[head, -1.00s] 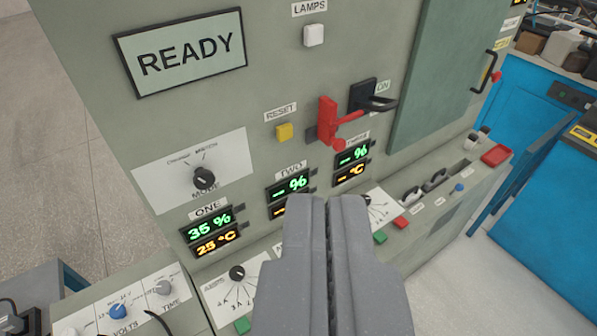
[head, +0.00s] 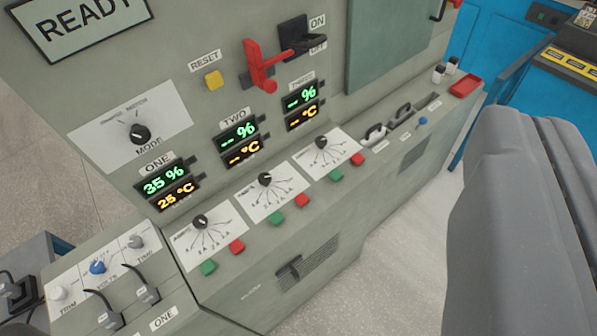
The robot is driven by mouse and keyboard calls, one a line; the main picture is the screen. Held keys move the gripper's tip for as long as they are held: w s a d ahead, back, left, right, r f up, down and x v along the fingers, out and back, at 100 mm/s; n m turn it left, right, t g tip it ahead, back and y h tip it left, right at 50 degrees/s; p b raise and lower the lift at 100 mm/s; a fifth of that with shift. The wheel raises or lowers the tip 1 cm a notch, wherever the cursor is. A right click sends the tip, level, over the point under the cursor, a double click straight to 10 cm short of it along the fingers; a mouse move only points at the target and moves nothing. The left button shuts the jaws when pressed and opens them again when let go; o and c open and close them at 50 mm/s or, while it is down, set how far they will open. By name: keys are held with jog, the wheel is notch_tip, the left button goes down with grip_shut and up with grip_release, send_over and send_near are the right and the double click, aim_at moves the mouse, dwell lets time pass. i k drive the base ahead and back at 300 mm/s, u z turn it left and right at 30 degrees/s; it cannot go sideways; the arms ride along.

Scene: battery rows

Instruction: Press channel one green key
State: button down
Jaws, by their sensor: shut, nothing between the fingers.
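The channel one green key (head: 208,268) is a small green button on the sloped console, below the leftmost dial plate (head: 203,233) and left of a red key (head: 237,246). The channel one display (head: 166,189) above it reads 35 % and 25 °C. My gripper (head: 545,125) is a pair of grey fingers at the right edge of the head view, shut and empty. It is well to the right of the green key, apart from the panel in the picture.
Similar green keys stand under the second dial (head: 276,216) and third dial (head: 336,175). A red lever (head: 260,68) juts from the panel above. Cables and plugs (head: 125,300) stand at lower left. The floor in front of the console is clear.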

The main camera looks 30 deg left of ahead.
aim_at(207, 267)
jog(key=z, duration=0.65)
jog(key=k, duration=1.35)
jog(key=u, duration=1.2)
jog(key=i, duration=1)
jog(key=z, duration=0.05)
jog(key=k, duration=1.25)
